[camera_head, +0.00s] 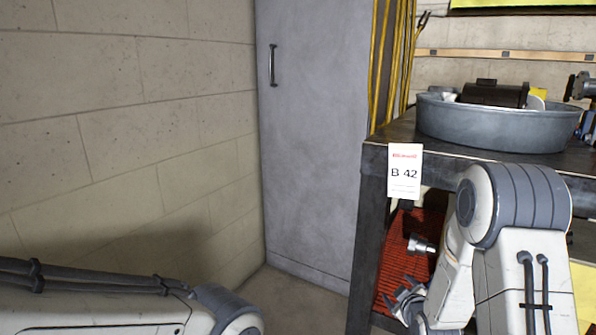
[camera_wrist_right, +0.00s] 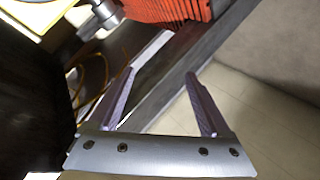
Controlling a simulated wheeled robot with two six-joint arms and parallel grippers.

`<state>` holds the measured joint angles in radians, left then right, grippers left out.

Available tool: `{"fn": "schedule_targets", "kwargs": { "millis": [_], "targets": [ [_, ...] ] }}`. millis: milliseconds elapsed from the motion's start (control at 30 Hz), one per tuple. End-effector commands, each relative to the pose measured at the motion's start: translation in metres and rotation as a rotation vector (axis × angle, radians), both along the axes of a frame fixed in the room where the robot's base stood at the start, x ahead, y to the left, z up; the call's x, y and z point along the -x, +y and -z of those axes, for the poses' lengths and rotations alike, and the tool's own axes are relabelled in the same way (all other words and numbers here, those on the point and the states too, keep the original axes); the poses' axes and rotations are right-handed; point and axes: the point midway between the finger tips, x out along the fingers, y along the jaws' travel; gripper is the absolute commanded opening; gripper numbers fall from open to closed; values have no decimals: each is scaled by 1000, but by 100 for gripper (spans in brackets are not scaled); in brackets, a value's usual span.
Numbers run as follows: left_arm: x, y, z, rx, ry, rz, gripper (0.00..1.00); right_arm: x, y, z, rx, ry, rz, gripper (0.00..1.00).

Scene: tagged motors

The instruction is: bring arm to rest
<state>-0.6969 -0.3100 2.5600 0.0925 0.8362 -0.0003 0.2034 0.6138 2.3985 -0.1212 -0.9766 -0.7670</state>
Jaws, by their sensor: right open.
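My right arm (camera_head: 515,220) comes in at the lower right of the head view, bent in front of the workbench. Its gripper (camera_head: 408,298) hangs low beside the bench's lower shelf, partly hidden by the arm. In the right wrist view the right gripper (camera_wrist_right: 158,95) is open, with its two fingers apart and nothing between them. Part of my left arm (camera_head: 110,300) shows at the lower left of the head view; its gripper is out of frame.
A workbench (camera_head: 372,240) with a "B 42" tag (camera_head: 404,172) carries a round grey tub (camera_head: 490,132) holding a dark motor (camera_head: 495,94). A red ribbed bin (camera_head: 400,255) sits below. A grey cabinet (camera_head: 312,130) stands behind. Floor shows between cabinet and bench.

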Motion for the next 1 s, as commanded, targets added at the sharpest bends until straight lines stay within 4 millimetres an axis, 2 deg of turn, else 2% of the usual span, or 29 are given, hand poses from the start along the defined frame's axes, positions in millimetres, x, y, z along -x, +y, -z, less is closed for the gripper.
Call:
{"fn": "schedule_targets", "kwargs": {
  "millis": [33, 167, 200, 267, 300, 367, 400, 500, 600, 833, 900, 1000],
  "targets": [
    [0, 0, -2, 0, 0, 0, 50, 4, 32, -11, -42, 54, -32, 81],
    [0, 0, -4, 0, 0, 0, 50, 36, 100, -23, -150, 246, -70, 81],
    [0, 0, -4, 0, 0, 0, 50, 50, 119, -27, -177, 307, -77, 81],
    [0, 0, -5, 0, 0, 0, 50, 76, 146, -34, -213, 400, -82, 81],
    [0, 0, -6, 0, 0, 0, 50, 95, 162, -38, -232, 464, -85, 81],
    [0, 0, -7, 0, 0, 0, 50, 127, 183, -46, -257, 557, -84, 81],
    [0, 0, -7, 0, 0, 0, 50, 149, 194, -50, -268, 620, -82, 81],
    [0, 0, -8, 0, 0, 0, 50, 203, 213, -62, -278, 760, -69, 81],
    [0, 0, -9, 0, 0, 0, 50, 251, 221, -72, -272, 877, -53, 81],
    [0, 0, -12, 0, 0, 0, 50, 348, 216, -95, -212, 1096, -11, 81],
    [0, 0, -38, -1, 1, 0, 50, 347, 215, -121, -212, 1102, 2, 81],
    [0, 0, -62, 1, -1, 0, 50, 346, 214, -143, -213, 1101, 3, 81]
  ]
}}
